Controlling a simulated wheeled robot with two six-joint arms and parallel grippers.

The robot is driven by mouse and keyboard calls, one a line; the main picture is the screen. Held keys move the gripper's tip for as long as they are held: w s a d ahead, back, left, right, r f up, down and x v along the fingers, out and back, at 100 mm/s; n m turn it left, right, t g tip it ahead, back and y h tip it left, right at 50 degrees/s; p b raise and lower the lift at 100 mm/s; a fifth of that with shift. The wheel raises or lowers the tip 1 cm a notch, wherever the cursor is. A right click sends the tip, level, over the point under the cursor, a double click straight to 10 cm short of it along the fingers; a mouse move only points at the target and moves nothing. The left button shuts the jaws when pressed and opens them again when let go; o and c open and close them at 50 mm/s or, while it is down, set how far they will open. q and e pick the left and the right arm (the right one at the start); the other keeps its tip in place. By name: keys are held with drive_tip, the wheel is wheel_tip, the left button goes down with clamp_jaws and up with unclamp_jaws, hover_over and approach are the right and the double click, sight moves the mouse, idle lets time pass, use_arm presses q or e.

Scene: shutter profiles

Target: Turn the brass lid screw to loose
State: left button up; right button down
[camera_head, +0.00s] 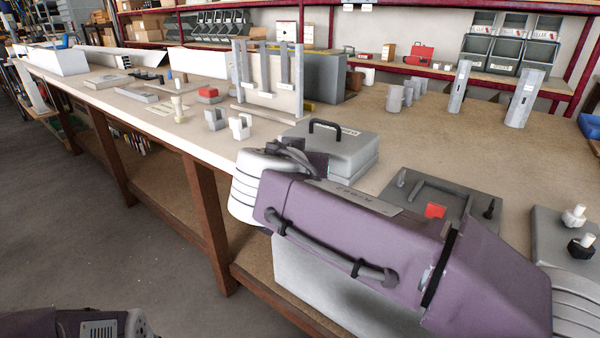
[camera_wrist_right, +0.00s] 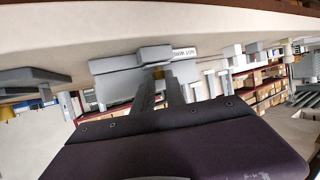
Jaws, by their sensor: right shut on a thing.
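The grey box (camera_head: 340,158) with a dark handle (camera_head: 325,126) and a white label stands on the bench in the head view. My purple right arm crosses in front of it. In the right wrist view the grey box (camera_wrist_right: 115,66) appears ahead of the fingers. My right gripper (camera_wrist_right: 159,80) is shut on a small brass piece, the lid screw (camera_wrist_right: 158,73), against the box. In the head view the screw is hidden behind my arm. Which way the screw is turned cannot be told. Only part of my left arm shows at the lower left of the head view; its gripper is out of view.
Grey posts (camera_head: 525,98) stand at the back right. The bench middle right is clear.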

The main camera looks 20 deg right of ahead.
drive_tip(key=shift+s+d+f+n+y+b, duration=0.15)
drive_tip(key=shift+n+y+b, duration=0.2)
drive_tip(key=shift+n+y, duration=0.2)
drive_tip(key=c, duration=1.4)
unclamp_jaws()
